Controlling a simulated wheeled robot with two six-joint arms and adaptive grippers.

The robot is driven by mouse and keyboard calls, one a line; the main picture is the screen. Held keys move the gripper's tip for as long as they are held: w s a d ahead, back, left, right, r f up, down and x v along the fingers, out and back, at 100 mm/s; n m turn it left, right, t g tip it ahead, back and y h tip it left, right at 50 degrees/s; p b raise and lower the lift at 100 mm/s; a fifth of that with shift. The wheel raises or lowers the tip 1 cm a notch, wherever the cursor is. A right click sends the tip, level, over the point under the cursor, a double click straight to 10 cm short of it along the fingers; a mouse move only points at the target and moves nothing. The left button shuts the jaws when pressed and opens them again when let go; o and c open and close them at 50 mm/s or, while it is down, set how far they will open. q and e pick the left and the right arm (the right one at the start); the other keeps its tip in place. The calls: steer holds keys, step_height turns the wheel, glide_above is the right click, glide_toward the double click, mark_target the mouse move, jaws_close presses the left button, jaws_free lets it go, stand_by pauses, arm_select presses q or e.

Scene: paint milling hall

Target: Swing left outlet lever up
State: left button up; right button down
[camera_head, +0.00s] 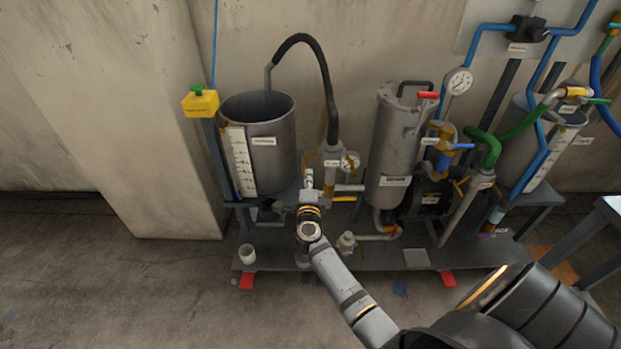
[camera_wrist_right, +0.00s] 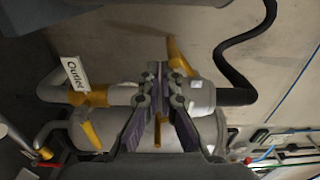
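In the right wrist view, a white tag reading "Outlet" (camera_wrist_right: 75,72) hangs beside a grey pipe assembly with a yellow fitting. A yellow lever (camera_wrist_right: 91,134) points down at the left of the pipes. Another yellow handle (camera_wrist_right: 178,54) sticks up beyond my fingers. A thin yellow piece (camera_wrist_right: 158,132) shows between the fingers; which lever it belongs to is unclear. My right gripper (camera_wrist_right: 164,76) has its fingers apart with a narrow gap, over the pipes. In the head view it (camera_head: 308,181) is in front of the left tank's pipework and hides part of it. My left gripper is out of view.
A grey tank (camera_head: 268,165) stands left, with a black hose (camera_head: 326,75) looping right. A steel cylinder (camera_head: 393,150), gauges and coloured pipes stand to the right. A white cup (camera_head: 247,254) sits on the skid's front-left edge. The floor at left is clear.

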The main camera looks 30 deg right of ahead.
steer(key=shift+w+a+r, duration=0.2)
steer(key=shift+a+r, duration=0.05)
steer(key=shift+a, duration=0.2)
steer(key=shift+p, duration=0.3)
steer(key=shift+w+a+r+p, duration=0.35)
steer(key=shift+a+r+p, duration=0.1)
steer(key=shift+r+p, duration=0.2)
steer(key=shift+w+a+r+p, duration=0.2)
steer(key=shift+a+r+p, duration=0.1)
steer(key=shift+r+p, duration=0.4)
